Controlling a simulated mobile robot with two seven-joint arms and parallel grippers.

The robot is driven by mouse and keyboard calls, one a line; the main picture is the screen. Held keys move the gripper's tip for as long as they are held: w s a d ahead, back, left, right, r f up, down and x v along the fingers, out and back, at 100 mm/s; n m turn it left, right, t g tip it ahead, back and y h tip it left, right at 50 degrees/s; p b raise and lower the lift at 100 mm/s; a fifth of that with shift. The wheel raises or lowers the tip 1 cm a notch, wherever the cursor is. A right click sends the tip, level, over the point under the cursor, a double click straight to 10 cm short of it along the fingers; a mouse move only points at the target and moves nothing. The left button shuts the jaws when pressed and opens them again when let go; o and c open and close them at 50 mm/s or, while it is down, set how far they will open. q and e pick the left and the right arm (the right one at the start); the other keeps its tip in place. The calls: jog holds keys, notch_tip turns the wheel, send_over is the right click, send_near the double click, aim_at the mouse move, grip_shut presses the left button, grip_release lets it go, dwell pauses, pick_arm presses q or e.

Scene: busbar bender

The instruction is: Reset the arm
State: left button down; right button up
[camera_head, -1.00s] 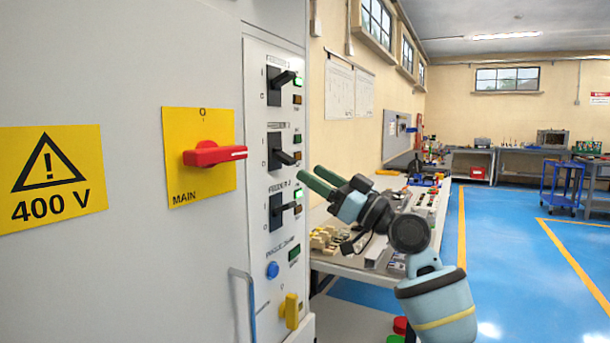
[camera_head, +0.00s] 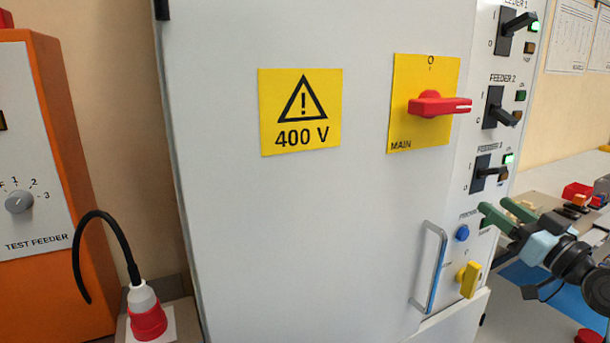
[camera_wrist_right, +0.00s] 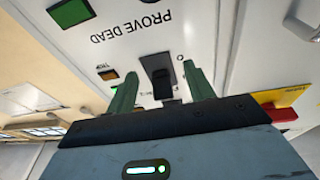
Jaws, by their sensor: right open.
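My right gripper (camera_head: 495,206) is at the right of the head view, its two green fingers apart and empty. Its tips appear in front of the cabinet's narrow control panel, just below the Feeder 3 switch (camera_head: 486,172). In the right wrist view the panel shows upside down, and a black switch handle (camera_wrist_right: 160,75) appears between the spread fingers (camera_wrist_right: 158,88); I cannot tell the gap to it. The green fingers look clear of any grip. My left gripper is not in view.
The grey cabinet (camera_head: 300,220) carries a red main switch (camera_head: 432,104), a Feeder 2 switch (camera_head: 497,108), a door handle (camera_head: 432,265) and a yellow knob (camera_head: 468,279). An orange test feeder (camera_head: 60,110) with a cable and red plug (camera_head: 147,318) stands left. A workbench is at right.

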jog(key=s+a+f+g+h+p, duration=0.1)
jog(key=s+a+f+g, duration=0.2)
jog(key=f, duration=0.6)
jog(key=s+a+f+m+g+h+p, duration=0.15)
jog(key=s+f, duration=0.35)
jog(key=f, duration=0.5)
jog(key=s+a+f+g+h+p, duration=0.1)
jog(key=s+a+f+p, duration=0.2)
jog(key=f, duration=0.6)
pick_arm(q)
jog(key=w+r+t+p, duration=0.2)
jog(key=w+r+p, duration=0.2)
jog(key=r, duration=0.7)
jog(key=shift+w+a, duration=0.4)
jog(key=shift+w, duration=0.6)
pick_arm(e)
jog(key=s+a+f+g, duration=0.1)
jog(key=s+a+f, duration=0.3)
jog(key=s, duration=0.7)
jog(key=s+a+f+g, duration=0.2)
jog(key=s+a+f, duration=0.2)
jog(key=s, duration=0.7)
jog(key=s+a+f+g, duration=0.2)
jog(key=s+a+f, duration=0.2)
jog(key=s, duration=0.7)
jog(key=shift+f+n+h, duration=0.2)
jog(key=shift+n+h, duration=0.15)
jog(key=shift+h, duration=0.1)
